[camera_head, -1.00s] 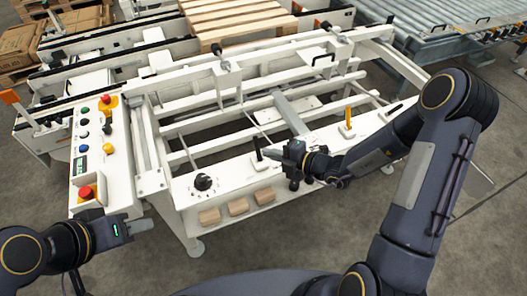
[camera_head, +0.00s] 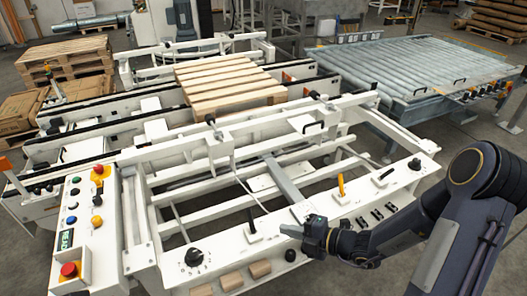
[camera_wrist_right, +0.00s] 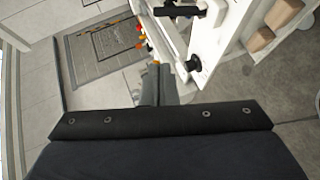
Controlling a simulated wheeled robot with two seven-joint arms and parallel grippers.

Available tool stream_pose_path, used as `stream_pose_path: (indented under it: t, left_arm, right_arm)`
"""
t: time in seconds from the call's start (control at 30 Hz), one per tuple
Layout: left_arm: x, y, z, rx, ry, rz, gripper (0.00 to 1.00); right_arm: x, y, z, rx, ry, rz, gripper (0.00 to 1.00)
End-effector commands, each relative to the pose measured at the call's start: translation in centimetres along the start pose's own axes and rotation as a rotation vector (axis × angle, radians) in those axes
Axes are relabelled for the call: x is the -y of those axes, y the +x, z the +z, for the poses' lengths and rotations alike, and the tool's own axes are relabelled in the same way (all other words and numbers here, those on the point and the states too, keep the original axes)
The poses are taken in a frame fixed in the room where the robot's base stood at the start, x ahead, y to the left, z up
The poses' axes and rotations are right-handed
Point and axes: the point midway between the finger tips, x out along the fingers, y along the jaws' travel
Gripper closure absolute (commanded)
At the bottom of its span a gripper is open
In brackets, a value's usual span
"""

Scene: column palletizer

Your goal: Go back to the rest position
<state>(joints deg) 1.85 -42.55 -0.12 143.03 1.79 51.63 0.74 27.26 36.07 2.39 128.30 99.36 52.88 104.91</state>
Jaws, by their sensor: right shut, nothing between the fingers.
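My right gripper (camera_head: 287,229) is in the lower middle of the head view, its fingers pointing left. It is shut and empty, in front of the white machine's front panel (camera_head: 222,252), right of a black lever (camera_head: 250,222). In the right wrist view its closed fingers (camera_wrist_right: 155,88) point away over the grey floor, with nothing between them. A black knob (camera_wrist_right: 193,63) on the panel shows just right of them. My left gripper is out of the head view.
A control box (camera_head: 84,230) with coloured buttons stands at the left. A yellow lever (camera_head: 340,187) rises from the panel. Small wooden blocks (camera_head: 260,270) sit along the panel's lower edge. A wooden pallet (camera_head: 230,87) and a roller conveyor (camera_head: 400,65) lie beyond.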

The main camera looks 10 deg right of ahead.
Motion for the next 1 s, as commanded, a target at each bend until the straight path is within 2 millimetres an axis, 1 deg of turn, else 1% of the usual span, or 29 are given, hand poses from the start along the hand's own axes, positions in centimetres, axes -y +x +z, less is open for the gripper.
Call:
stream_pose_path:
  t: [0.07, 0.17, 0.27, 0.3, 0.37, 0.4, 0.47, 0.5, 0.57, 0.6, 0.67, 0.7, 0.77, 0.8, 0.9, 1.0]
  left_arm:
    - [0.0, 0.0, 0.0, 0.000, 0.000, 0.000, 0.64]
    - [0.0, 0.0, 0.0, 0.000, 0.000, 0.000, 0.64]
    - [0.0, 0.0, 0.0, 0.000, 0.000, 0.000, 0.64]
    - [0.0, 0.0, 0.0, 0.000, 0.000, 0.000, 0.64]
    - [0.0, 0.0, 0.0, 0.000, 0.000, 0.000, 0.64]
    - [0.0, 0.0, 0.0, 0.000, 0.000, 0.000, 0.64]
    - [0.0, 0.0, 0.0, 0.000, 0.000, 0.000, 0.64]
    - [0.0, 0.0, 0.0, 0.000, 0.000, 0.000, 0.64]
    - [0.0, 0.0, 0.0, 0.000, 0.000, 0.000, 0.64]
    - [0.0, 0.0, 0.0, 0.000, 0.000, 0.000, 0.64]
    - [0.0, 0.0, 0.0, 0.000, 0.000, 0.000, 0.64]
    - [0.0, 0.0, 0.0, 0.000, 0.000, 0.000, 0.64]
    - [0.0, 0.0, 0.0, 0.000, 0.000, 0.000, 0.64]
    - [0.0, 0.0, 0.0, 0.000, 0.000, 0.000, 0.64]
    - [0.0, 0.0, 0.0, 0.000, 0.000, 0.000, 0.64]
    - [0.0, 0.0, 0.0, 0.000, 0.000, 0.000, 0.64]
  right_arm:
    - [-0.1, 0.0, -0.1, -0.003, -0.012, 0.000, 1.00]
    - [-1.4, -0.4, -1.0, -0.035, -0.137, 0.000, 1.00]
    - [-3.8, -1.6, -3.3, -0.114, -0.454, 0.000, 1.00]
    - [-4.9, -2.3, -4.6, -0.158, -0.632, 0.000, 1.00]
    - [-6.2, -3.6, -6.9, -0.232, -0.932, 0.003, 1.00]
    - [-6.9, -4.5, -8.4, -0.285, -1.143, 0.006, 1.00]
    - [-7.4, -6.1, -10.4, -0.366, -1.458, 0.010, 1.00]
    - [-7.6, -7.2, -11.6, -0.422, -1.665, 0.014, 1.00]
    - [-7.6, -8.9, -13.0, -0.507, -1.971, 0.019, 1.00]
    - [-7.4, -10.1, -13.8, -0.571, -2.173, 0.021, 1.00]
    - [-7.1, -11.8, -14.6, -0.671, -2.470, 0.021, 1.00]
    - [-6.8, -13.0, -15.0, -0.746, -2.658, 0.020, 1.00]
    - [-6.4, -14.7, -15.2, -0.866, -2.918, 0.013, 1.00]
    - [-6.1, -15.7, -15.2, 0.910, 2.931, -0.005, 1.00]
    - [-5.7, -17.9, -14.9, 0.890, 2.570, 0.015, 1.00]
    - [-5.5, -19.3, -14.4, 0.888, 2.329, 0.029, 1.00]
